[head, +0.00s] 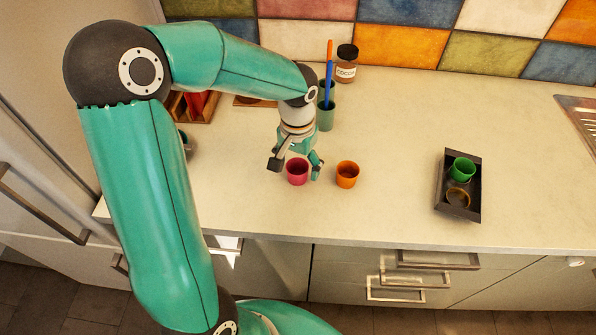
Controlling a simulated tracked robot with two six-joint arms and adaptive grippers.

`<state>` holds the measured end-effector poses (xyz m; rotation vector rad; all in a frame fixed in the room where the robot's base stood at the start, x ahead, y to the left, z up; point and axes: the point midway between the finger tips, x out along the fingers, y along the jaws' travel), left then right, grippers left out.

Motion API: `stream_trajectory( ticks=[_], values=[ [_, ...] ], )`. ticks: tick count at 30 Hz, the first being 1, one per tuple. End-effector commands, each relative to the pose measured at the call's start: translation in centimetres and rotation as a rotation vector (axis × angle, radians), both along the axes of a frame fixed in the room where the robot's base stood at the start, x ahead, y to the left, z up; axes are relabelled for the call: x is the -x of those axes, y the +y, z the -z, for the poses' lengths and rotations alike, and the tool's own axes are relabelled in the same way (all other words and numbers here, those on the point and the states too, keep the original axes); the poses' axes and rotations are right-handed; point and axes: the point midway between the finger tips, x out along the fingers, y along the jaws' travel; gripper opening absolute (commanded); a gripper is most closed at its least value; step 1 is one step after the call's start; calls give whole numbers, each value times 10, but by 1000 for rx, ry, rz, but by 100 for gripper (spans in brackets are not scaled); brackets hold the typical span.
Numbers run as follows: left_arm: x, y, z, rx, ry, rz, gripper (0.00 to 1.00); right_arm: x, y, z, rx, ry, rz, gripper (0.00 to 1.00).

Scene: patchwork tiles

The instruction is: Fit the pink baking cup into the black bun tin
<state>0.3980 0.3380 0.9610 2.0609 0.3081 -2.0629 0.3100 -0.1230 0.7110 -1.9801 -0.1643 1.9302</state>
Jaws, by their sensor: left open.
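The pink baking cup (297,173) stands upright on the counter, left of the middle. My left gripper (296,168) is open above and around it, one finger to the left of the cup and the other to its right. I cannot tell whether the fingers touch it. The black bun tin (472,211) lies on the counter at the right. A green cup (462,169) sits in its back part. The front part shows a round hollow with a brownish rim (458,197) and no pink cup. My right gripper is not in view.
An orange cup (347,174) stands close to the right of the pink cup. Behind are a green holder (326,117) with a blue and orange utensil and a cocoa jar (345,64). The counter (400,150) between orange cup and tin is clear. A sink edge (580,115) is far right.

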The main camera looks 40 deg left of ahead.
Motion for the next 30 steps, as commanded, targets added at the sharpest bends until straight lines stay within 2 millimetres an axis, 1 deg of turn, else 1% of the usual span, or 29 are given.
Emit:
stream_trajectory(
  ticks=[2,3,5,9,11,12,23,26,30],
  values=[
    [0,0,0,0,0,0,81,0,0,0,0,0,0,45],
    [0,0,0,0,0,0,77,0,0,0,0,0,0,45],
    [0,0,0,0,0,0,67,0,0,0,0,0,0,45],
    [0,0,0,0,0,0,44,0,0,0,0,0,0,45],
    [0,0,0,0,0,0,34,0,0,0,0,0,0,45],
    [0,0,0,0,0,0,32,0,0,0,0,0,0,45],
    [-1,0,-3,-1,-2,1,32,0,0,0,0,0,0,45],
    [-1,0,-8,-1,-3,1,32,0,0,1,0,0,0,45],
    [-2,-1,-21,-1,-5,1,32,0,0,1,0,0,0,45]
  ],
)
